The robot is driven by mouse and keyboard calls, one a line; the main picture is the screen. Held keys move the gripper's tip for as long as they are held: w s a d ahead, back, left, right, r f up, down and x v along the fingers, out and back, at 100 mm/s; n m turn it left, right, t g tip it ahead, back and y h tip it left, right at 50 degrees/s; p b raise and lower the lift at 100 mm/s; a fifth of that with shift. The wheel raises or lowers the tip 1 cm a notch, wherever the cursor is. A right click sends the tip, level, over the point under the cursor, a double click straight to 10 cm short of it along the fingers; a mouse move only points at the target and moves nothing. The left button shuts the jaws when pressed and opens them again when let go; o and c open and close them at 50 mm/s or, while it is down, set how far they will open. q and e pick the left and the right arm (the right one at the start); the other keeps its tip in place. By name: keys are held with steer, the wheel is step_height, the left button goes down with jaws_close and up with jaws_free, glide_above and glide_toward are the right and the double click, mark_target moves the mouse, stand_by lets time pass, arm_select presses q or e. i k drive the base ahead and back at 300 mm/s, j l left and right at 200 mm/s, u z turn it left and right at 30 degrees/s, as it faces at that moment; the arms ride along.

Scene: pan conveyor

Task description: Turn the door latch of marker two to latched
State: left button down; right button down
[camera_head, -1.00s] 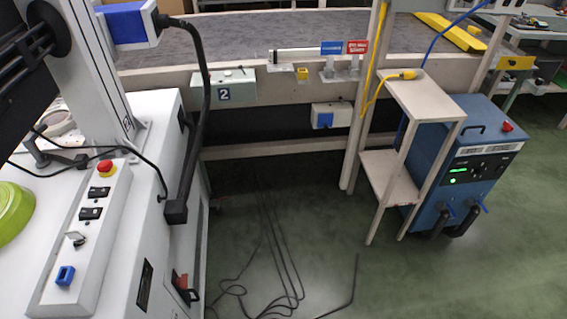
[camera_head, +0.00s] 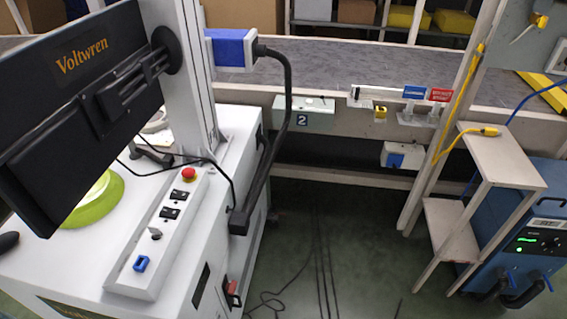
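A white machine cabinet (camera_head: 190,278) with a column and a blue marking head (camera_head: 232,48) stands at the left. A red-and-black latch or switch handle (camera_head: 232,291) sits low on its right-hand side face; its exact position is too small to tell. A plate reading "2" (camera_head: 303,121) is on a pale box on the conveyor frame behind the cabinet.
A control strip (camera_head: 150,235) with a red button (camera_head: 188,174) lies on the cabinet top, beside a green ring (camera_head: 97,205). A dark Voltwren monitor (camera_head: 85,100) overhangs it. A shelf stand (camera_head: 503,160) and blue unit (camera_head: 540,235) stand right. Cables cross the open floor.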

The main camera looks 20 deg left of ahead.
mark_target(232, 286)
steer(key=u, duration=1.05)
steer(key=l+u, duration=0.2)
steer(key=l, duration=0.35)
steer(key=l+u, duration=0.2)
steer(key=l, duration=0.3)
steer(key=l+u, duration=0.25)
steer(key=l, duration=0.3)
steer(key=k+l+u, duration=0.2)
steer(key=l, duration=0.3)
steer(key=l+u, duration=0.2)
steer(key=l, duration=0.35)
